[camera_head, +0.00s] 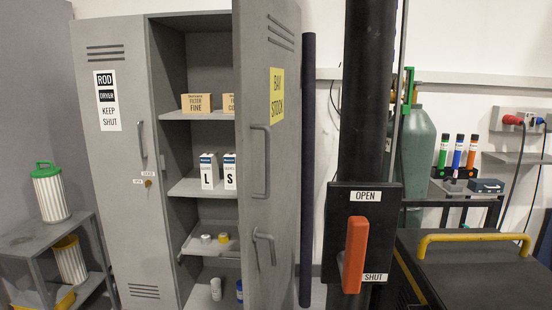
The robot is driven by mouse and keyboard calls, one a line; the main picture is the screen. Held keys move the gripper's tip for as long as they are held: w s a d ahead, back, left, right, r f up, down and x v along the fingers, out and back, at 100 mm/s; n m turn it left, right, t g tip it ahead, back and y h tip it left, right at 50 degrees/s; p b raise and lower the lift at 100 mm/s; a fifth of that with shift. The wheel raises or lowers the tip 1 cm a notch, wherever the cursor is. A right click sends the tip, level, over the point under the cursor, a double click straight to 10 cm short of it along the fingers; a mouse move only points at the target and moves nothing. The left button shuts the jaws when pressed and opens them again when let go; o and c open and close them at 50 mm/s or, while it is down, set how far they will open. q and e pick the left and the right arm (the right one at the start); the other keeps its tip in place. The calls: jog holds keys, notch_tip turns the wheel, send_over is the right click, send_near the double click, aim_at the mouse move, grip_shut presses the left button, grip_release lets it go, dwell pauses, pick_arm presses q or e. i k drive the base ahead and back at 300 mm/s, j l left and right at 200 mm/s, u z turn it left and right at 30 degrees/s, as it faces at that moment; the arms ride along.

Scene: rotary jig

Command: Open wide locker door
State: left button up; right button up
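The grey locker (190,150) stands on the left of the head view. Its wide door (284,170), with a yellow "BAR STOCK" label (277,96), stands part-way open, swung out toward me on its right side. A long bar handle (261,162) and a lower lever handle (264,247) are on its outer face. The narrower left door (118,190), marked "ROD DRYER KEEP SHUT", is closed. Inside are shelves with filter boxes (197,103), white L and S boxes (209,171) and small rolls. The door hides part of the shelves. Neither gripper is in view.
A black post (365,100) with an OPEN/SHUT plate and orange lever (354,254) stands right of the door. A cart (480,265) with a yellow handle is farther right, before a green cylinder (416,150). A low grey rack (45,240) with canisters stands at the left.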

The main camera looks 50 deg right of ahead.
aim_at(267, 33)
jog(key=k+l+z, duration=0.1)
jog(key=k+l, duration=0.5)
jog(key=l, duration=0.25)
jog(key=k+z, duration=0.05)
